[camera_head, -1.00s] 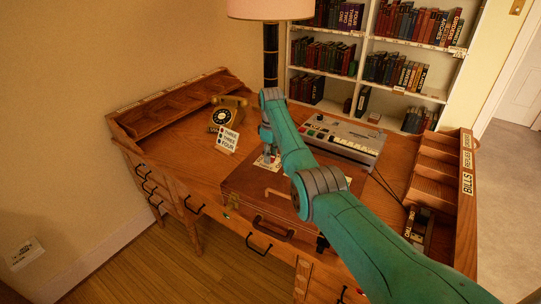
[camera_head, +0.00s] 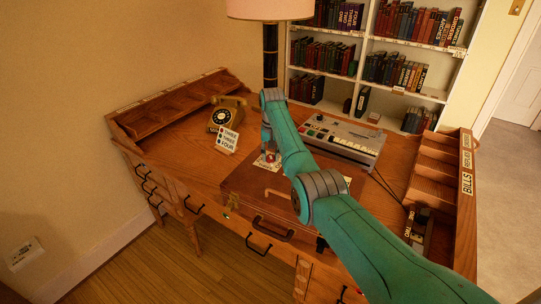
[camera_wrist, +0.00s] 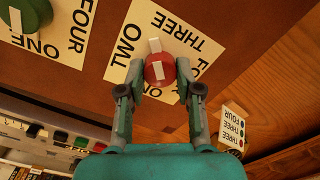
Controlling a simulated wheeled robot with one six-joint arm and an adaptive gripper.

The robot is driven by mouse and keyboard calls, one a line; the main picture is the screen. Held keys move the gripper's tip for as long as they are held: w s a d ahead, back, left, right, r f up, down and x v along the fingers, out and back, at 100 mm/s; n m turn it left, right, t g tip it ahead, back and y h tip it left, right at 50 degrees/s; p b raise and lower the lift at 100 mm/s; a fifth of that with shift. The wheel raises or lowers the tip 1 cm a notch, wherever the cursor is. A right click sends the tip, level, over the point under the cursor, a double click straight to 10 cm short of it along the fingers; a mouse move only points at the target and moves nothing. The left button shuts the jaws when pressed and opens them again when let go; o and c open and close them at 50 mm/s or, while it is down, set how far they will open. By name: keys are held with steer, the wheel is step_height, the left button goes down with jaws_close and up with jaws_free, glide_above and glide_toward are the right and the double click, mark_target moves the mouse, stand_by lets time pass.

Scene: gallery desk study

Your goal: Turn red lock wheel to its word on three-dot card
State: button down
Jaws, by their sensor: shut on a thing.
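The red lock wheel (camera_wrist: 158,72) sits on a white word card (camera_wrist: 118,68) on top of the brown case (camera_wrist: 60,75). Its white bar points up the wrist view, between TWO and THREE; FOUR and ONE are partly covered. My gripper (camera_wrist: 160,82) is shut on the wheel, one finger on each side. In the head view my gripper (camera_head: 268,148) is at the case's far left, with the red wheel (camera_head: 270,156) small below it. The three-dot card (camera_head: 228,138) reads THREE, THREE, FOUR; in the wrist view (camera_wrist: 233,130) its red dot appears beside a THREE.
A green wheel (camera_wrist: 32,12) on another word card is at the wrist view's upper left. A grey keyed machine (camera_head: 345,138) is behind the case, and a slotted rack (camera_head: 445,190) stands right.

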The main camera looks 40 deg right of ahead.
mark_target(271, 157)
steer(key=m, duration=0.4)
steer(key=shift+m, duration=1.9)
steer(key=c, duration=0.8)
jaws_free()
steer(key=shift+o, duration=0.2)
step_height(271, 157, up, 12)
steer(key=shift+s, duration=0.15)
